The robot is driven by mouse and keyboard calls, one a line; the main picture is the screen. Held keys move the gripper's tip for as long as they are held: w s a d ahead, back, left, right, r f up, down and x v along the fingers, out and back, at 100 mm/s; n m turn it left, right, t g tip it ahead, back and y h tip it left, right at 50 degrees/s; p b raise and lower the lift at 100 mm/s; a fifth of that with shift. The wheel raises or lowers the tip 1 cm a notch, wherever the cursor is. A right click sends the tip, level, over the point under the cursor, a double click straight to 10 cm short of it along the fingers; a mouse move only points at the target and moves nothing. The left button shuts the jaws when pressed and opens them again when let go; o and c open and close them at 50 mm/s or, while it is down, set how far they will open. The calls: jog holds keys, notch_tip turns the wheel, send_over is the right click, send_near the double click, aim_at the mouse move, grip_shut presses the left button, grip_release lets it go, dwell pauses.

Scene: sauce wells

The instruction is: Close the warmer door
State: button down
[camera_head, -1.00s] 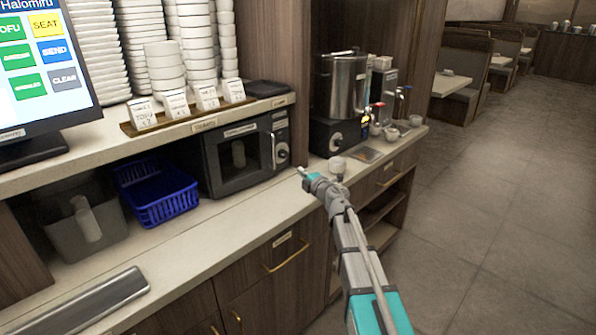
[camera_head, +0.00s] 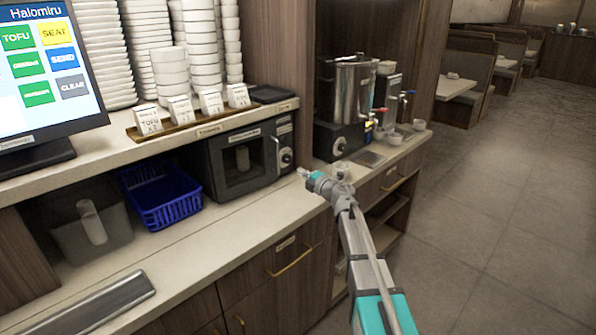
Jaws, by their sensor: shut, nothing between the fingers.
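The warmer (camera_head: 293,122) is a dark box on the counter under the upper shelf, with a control knob on its right side. Its dark door (camera_head: 243,165) has a window and an upright handle (camera_head: 277,152) at its right edge. The door looks shut or nearly shut; I cannot tell whether a small gap is left. My gripper (camera_head: 303,173) is shut and empty, just right of the warmer's front and below the knob. It appears small, and I cannot tell whether it touches the warmer.
A blue basket (camera_head: 165,200) and a grey bin (camera_head: 92,222) stand left of the warmer. Card holders (camera_head: 195,112) and stacked bowls stand on the shelf above. A steel urn (camera_head: 352,90) and small cups stand on the counter to the right. The counter before the warmer is clear.

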jog(key=x, duration=1.3)
